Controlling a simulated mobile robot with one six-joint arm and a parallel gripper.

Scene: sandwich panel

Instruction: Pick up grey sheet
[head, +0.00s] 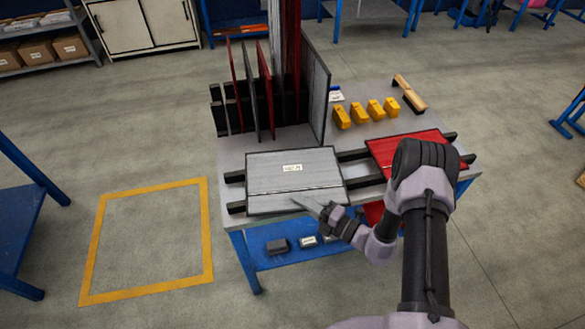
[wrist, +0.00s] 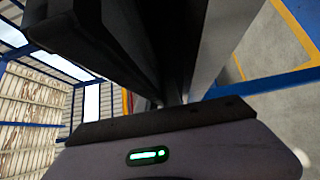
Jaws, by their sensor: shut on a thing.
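The grey sheet (head: 275,182) lies flat on two black rails at the front left of the workbench, with a small white label near its middle. My gripper (head: 320,208) is at the sheet's near edge, right of centre, and is shut on that edge. The sheet still appears to rest on the rails. In the wrist view, dark finger parts (wrist: 165,95) fill the upper middle and the grip itself is hard to make out.
A red sheet (head: 405,147) lies on the rails to the right, partly behind my arm. A rack holds upright panels (head: 317,85) at the back. Several yellow blocks (head: 375,110) and a wooden-handled tool (head: 409,92) stand behind. A yellow-outlined floor square (head: 208,235) on the left is empty.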

